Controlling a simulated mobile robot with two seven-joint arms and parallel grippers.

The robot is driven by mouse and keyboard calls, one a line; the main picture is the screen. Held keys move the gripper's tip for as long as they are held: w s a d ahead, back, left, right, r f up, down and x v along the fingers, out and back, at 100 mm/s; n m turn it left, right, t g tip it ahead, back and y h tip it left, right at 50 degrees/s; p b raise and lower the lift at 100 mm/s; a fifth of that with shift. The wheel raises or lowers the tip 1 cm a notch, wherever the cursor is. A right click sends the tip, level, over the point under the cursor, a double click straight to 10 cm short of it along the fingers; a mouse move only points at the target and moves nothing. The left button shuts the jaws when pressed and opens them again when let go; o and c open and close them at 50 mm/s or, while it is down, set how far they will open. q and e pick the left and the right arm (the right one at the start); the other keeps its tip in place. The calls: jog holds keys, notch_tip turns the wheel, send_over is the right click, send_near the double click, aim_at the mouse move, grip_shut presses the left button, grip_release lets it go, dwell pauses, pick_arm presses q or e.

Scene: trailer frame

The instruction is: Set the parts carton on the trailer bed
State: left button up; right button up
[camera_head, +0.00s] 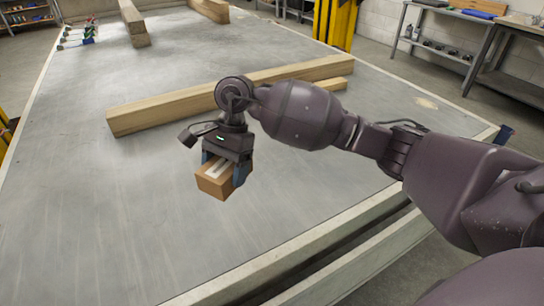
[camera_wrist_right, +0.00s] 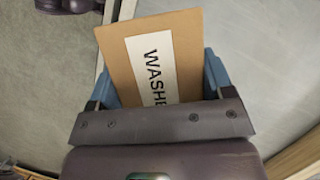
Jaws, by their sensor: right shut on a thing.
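The parts carton (camera_head: 214,182) is a small brown box with a white label. In the right wrist view the carton (camera_wrist_right: 185,40) shows part of a word, "WASHE". My right gripper (camera_head: 225,172) is shut on the carton, with a blue finger on each side of it. The gripper points down over the grey trailer bed (camera_head: 110,190). I cannot tell from these views whether the carton touches the bed or hangs just above it. My left gripper is not in view.
Long wooden beams (camera_head: 170,108) lie on the bed just behind the gripper. More timbers (camera_head: 135,25) lie at the far end, near small coloured items (camera_head: 85,35). A yellow post (camera_head: 335,22) stands beyond the far edge. The bed's left and front areas are clear.

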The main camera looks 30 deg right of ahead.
jog(key=w+a+f+m+t+b, duration=0.1)
jog(key=w+f+m+b, duration=0.1)
jog(key=w+m+b, duration=0.2)
jog(key=m+t+b, duration=0.1)
jog(key=m+b, duration=0.1)
jog(key=b, duration=0.1)
send_over(217, 224)
jog(key=d, duration=0.1)
notch_tip(217, 224, down, 7)
jog(key=shift+y, duration=0.3)
jog(key=f, duration=0.3)
jog(key=f+b, duration=0.1)
jog(key=f, duration=0.1)
jog(key=shift+d+f, duration=0.25)
jog(key=shift+f, duration=0.35)
notch_tip(217, 224, down, 6)
jog(key=shift+s+r+b, duration=0.1)
jog(key=shift+r+b, duration=0.1)
jog(key=shift+b, duration=0.75)
jog(key=shift+f, duration=0.15)
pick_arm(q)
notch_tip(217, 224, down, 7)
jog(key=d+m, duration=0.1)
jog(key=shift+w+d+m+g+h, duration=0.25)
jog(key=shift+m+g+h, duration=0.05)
